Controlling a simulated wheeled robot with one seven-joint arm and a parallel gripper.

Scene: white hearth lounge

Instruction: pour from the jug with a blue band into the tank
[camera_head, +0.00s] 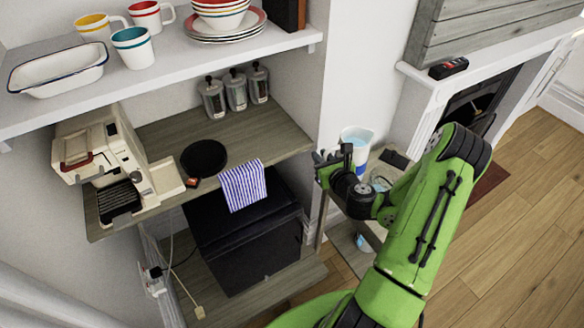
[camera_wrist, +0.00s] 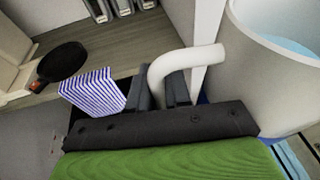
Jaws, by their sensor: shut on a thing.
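The jug with a blue band (camera_head: 359,137) is white, with light blue liquid inside, and looks roughly upright. My gripper (camera_head: 333,168) is shut on its handle at its left side. In the wrist view the jug (camera_wrist: 258,75) fills the right side, and its curved white handle (camera_wrist: 190,58) runs down between the fingers of my gripper (camera_wrist: 163,92). Most of its blue band is hidden in that view. I cannot clearly make out the tank; a cream coffee machine (camera_head: 128,157) stands on the counter at the left.
The wooden counter (camera_head: 240,131) holds a black round pan (camera_head: 204,158), several lidded canisters (camera_head: 236,90) and a striped cloth (camera_head: 242,185) over its front edge. A shelf (camera_head: 180,62) with mugs and dishes overhangs it. A small side table (camera_head: 345,238) is below my gripper.

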